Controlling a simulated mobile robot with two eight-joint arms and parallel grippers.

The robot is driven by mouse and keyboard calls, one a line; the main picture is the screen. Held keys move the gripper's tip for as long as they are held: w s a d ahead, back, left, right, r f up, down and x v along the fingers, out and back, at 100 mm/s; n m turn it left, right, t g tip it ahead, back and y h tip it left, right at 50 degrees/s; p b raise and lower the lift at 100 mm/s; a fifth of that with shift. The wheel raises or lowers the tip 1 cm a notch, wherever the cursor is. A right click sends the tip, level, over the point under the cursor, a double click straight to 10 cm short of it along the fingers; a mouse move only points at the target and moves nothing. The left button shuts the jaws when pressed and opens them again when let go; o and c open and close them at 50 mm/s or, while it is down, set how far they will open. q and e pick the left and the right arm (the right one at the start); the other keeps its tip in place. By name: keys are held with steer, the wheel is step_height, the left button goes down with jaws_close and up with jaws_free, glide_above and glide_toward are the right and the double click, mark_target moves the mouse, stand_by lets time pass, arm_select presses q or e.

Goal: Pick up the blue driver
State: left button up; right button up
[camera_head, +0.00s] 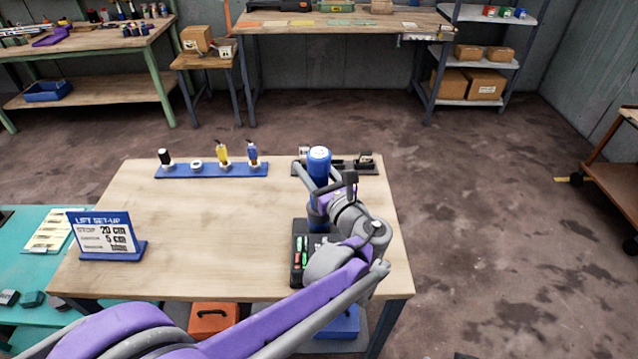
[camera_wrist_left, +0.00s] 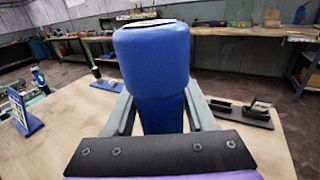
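The blue driver (camera_head: 319,160) stands upright near the right side of the wooden table, its lower end at a black tray (camera_head: 299,275). In the left wrist view its wide blue head (camera_wrist_left: 152,60) fills the middle, above a narrower blue body. My left gripper (camera_head: 319,187) reaches in from the front, with one finger on each side of the driver's body below the head. The fingers (camera_wrist_left: 161,108) lie close along the body in the left wrist view. Whether they touch it is not clear. The driver's lower part is partly hidden by my gripper. My right gripper is not in view.
A blue rack (camera_head: 211,171) with several small items stands at the table's back left. A dark holder (camera_head: 358,169) sits behind the driver. A sign (camera_head: 105,237) stands at the left. The table's middle is clear.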

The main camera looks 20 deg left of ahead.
arm_select(q)
jaws_close()
steer(key=shift+r, duration=0.1)
